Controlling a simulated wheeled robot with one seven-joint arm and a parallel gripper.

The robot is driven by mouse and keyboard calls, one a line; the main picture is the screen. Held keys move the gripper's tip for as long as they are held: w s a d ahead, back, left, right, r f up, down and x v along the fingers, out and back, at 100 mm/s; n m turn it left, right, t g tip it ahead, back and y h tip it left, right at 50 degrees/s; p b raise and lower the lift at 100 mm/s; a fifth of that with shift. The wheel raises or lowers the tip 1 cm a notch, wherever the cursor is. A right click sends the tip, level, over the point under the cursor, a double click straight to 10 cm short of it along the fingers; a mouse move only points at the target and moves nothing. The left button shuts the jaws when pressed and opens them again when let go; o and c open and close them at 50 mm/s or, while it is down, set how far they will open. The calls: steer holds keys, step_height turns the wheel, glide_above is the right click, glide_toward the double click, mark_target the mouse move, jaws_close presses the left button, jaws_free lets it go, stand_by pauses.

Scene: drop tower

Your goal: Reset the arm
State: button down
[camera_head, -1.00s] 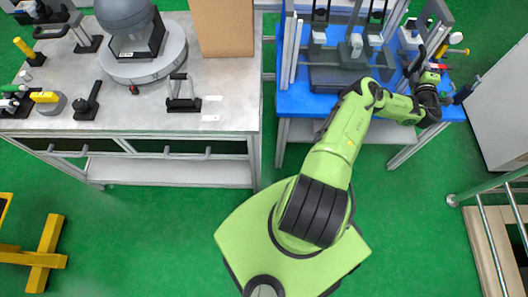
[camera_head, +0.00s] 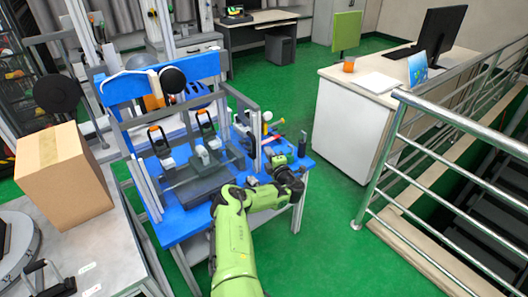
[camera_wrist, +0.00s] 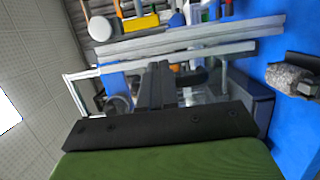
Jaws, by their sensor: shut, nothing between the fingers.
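My arm (camera_head: 236,235) is green with dark joints. It reaches up from the bottom of the head view and bends right along the front of the blue workbench (camera_head: 172,233). Its dark wrist end is at the bench's right front corner. In the wrist view my gripper (camera_wrist: 158,85) shows as dark fingers together, with nothing held. Its fingertips are hard to make out in the head view.
A dark fixture (camera_head: 205,184) stands on the bench just left of my arm. A cardboard box (camera_head: 65,178) is on the grey table at left. A white cabinet (camera_head: 350,130) and metal railing (camera_head: 385,165) stand at right. Green floor between is clear.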

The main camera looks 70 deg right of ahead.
steer(key=s+d+p+v, duration=0.1)
steer(key=v, duration=0.6)
steer(key=shift+s, duration=0.25)
